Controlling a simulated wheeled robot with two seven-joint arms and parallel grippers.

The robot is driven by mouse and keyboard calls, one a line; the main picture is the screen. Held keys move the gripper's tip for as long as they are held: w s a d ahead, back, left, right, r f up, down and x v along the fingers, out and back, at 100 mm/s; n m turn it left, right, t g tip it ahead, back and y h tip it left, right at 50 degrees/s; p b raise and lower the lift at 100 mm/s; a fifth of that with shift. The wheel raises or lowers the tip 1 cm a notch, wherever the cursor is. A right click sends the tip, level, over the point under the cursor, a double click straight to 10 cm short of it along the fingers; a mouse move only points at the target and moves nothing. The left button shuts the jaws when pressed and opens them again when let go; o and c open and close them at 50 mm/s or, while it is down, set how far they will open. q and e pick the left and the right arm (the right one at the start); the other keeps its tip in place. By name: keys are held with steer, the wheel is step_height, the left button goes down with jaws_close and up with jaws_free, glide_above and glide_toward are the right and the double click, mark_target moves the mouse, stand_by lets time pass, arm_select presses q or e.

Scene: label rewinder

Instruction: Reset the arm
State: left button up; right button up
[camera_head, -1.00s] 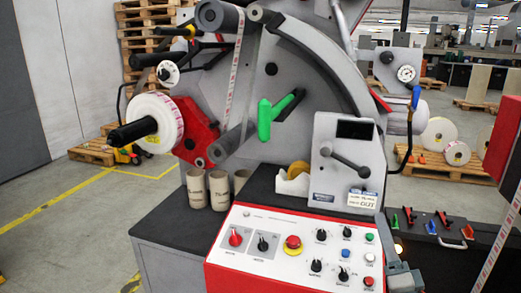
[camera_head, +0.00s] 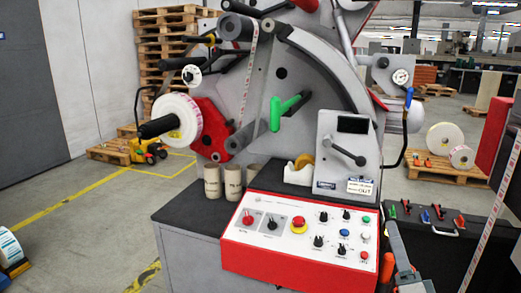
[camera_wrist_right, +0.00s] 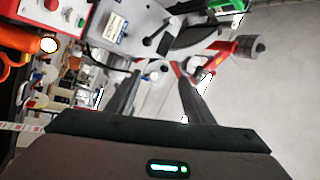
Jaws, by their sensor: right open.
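My right gripper (camera_wrist_right: 158,95) shows in the wrist view with its two dark fingers spread apart and nothing between them. Part of my right arm (camera_head: 400,258) shows at the lower right edge of the head view, beside the control panel. My left arm and gripper are not in view. The label rewinder (camera_head: 310,85) fills the middle of the head view. A green handle (camera_head: 275,114) on a dark lever stands out from its grey face. The wrist view shows part of the machine (camera_wrist_right: 130,22) tilted, above the fingers and apart from them.
The red and white control panel (camera_head: 300,230) faces me. Cardboard cores (camera_head: 212,182) and a tape dispenser (camera_head: 298,171) stand on the dark top. A label roll (camera_head: 178,122) sits on the left spindle. A dark tool case (camera_head: 440,235) is at right. Floor at left is mostly clear.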

steer(key=s+a+f+n+g+y, duration=0.1)
steer(key=a+f+n+g, duration=0.2)
steer(key=f, duration=1)
steer(key=s+a+f+n+g, duration=0.1)
steer(key=a+f+n+g, duration=0.15)
steer(key=f, duration=1.15)
steer(key=s+a+f+n+g+y, duration=0.1)
steer(key=a+f+n+g, duration=0.15)
steer(key=f, duration=1.05)
steer(key=s+a+f+n+g, duration=0.2)
steer(key=s+f+n+g, duration=0.2)
steer(key=s+f, duration=1.1)
steer(key=s+a+f+n+g, duration=0.2)
steer(key=s+f+n+g, duration=0.1)
steer(key=s+f, duration=1.2)
steer(key=shift+s+a+f+n+g, duration=0.35)
steer(key=shift+s+n+g, duration=0.05)
steer(key=shift+g, duration=0.5)
steer(key=shift+w, duration=0.1)
